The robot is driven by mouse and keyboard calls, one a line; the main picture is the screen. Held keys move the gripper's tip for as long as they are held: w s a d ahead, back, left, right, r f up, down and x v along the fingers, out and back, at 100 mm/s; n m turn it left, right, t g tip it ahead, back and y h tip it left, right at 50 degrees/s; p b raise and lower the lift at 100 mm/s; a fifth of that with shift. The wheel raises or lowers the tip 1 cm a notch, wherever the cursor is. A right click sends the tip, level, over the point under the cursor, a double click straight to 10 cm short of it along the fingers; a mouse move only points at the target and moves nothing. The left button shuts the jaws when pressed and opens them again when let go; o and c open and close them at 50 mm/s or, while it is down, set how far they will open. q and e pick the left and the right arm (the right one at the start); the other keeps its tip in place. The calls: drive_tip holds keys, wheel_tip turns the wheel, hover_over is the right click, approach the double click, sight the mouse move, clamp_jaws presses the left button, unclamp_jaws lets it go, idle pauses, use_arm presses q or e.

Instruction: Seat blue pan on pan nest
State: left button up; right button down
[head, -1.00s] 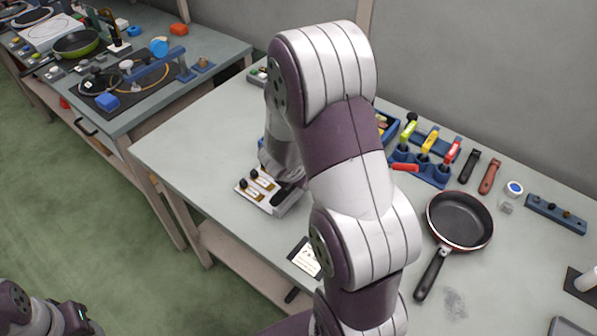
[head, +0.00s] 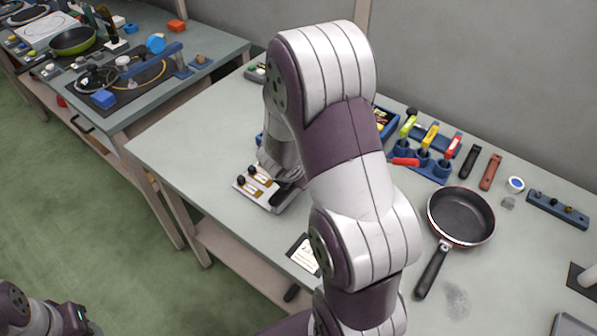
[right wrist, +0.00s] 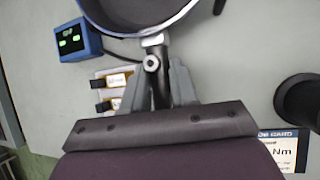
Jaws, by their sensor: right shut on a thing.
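In the right wrist view my right gripper (right wrist: 160,92) is shut on the handle (right wrist: 157,68) of a pan. The pan (right wrist: 140,30) extends beyond the fingers to the top edge, showing a dark inside and a blue-grey rim, partly cut off. In the head view my right arm hides this gripper and the held pan. I cannot make out the pan nest. My left arm shows only at the lower left corner of the head view, its gripper out of frame.
A red-rimmed black pan (head: 461,215) lies on the bench right of my arm. A switch panel (head: 262,186), a card (head: 304,254) and a rack of coloured-handled tools (head: 425,155) are nearby. A blue display box (right wrist: 78,42) and a dark round object (right wrist: 298,100) flank the held pan.

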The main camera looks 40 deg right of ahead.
drive_tip(key=shift+f, duration=0.15)
drive_tip(key=c, duration=0.8)
unclamp_jaws()
drive_tip(key=p+v, duration=0.6)
drive_tip(key=v, duration=0.7)
